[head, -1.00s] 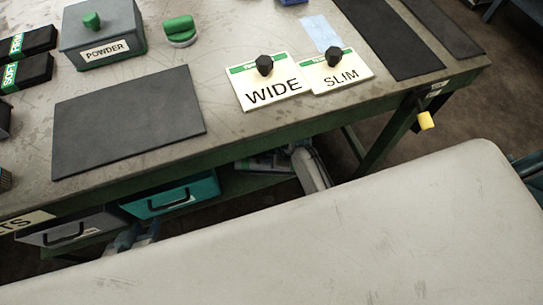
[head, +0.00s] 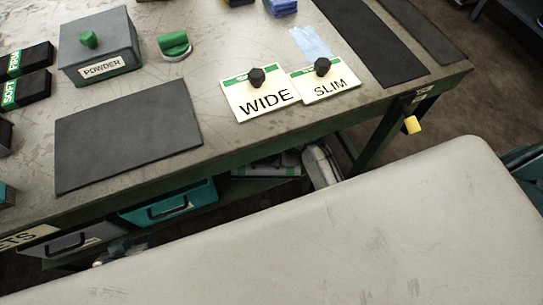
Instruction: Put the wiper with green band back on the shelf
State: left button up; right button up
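I cannot single out a wiper with a green band in the head view. Two black blocks with green bands lie at the left edge: one labelled SOFT (head: 27,89) and one behind it (head: 26,60) whose label is partly cut off. A small blue item (head: 283,7) at the top edge is cut off by the frame. Neither gripper can be made out.
The worktable (head: 225,60) carries a grey POWDER box (head: 100,50), a green-topped item (head: 174,46), WIDE (head: 262,103) and SLIM (head: 327,88) plates with black knobs, and dark mats (head: 128,134). A teal drawer (head: 167,203) is below. A pale surface (head: 350,230) fills the foreground.

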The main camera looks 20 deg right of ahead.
jog(key=s+d+r+m+t+h, duration=0.1)
jog(key=s+d+r+m, duration=0.2)
jog(key=s+r+m, duration=0.3)
jog(key=s+d+r+m+t+h, duration=0.1)
jog(key=s+d+r+m+t, duration=0.1)
jog(key=s+r+m, duration=0.5)
jog(key=s+d+r, duration=0.1)
jog(key=s, duration=0.3)
jog(key=shift+s+d+r+m+h, duration=0.25)
jog(key=shift+s+m+h, duration=0.05)
jog(key=shift+s, duration=0.05)
